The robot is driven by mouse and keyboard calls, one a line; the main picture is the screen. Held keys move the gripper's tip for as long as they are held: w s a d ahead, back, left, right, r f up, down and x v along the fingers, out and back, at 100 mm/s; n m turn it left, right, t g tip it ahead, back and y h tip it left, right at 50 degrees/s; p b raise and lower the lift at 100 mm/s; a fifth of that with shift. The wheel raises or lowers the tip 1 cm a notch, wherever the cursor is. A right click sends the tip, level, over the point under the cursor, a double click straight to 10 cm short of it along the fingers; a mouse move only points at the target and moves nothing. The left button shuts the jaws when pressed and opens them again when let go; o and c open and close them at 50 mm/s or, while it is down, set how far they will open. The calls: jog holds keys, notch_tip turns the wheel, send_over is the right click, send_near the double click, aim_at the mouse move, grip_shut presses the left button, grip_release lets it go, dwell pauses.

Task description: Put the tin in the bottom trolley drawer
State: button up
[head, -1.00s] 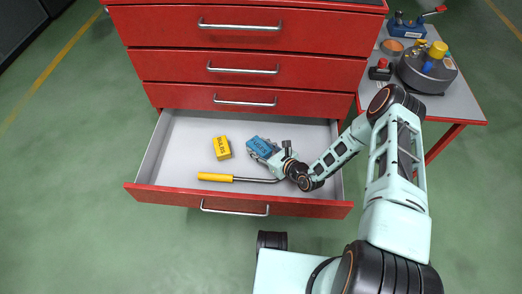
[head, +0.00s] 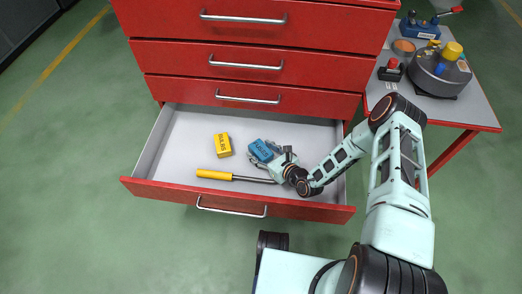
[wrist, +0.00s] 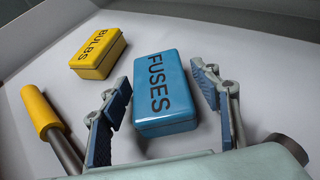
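The bottom drawer (head: 180,184) of the red trolley is pulled out. A blue tin marked FUSES (head: 260,149) lies in it, right of the middle; it also shows in the wrist view (wrist: 163,95). My gripper (wrist: 160,78) reaches down into the drawer from the right. Its fingers are open, one on each side of the blue tin, with a visible gap at both sides. The tin appears to rest on the drawer floor. A yellow tin marked BULBS (head: 223,145) lies left of the blue tin.
A tool with a yellow handle (head: 214,175) and a dark shaft lies along the drawer's front, close to my gripper. The closed drawers (head: 235,55) stand above. A grey side table (head: 464,112) with several items is at the right. The drawer's left side is clear.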

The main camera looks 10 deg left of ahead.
aim_at(264, 152)
jog(key=shift+r, duration=0.3)
jog(key=p+v, duration=0.2)
jog(key=v, duration=0.5)
jog(key=shift+s+d+p, duration=0.2)
jog(key=shift+p, duration=0.2)
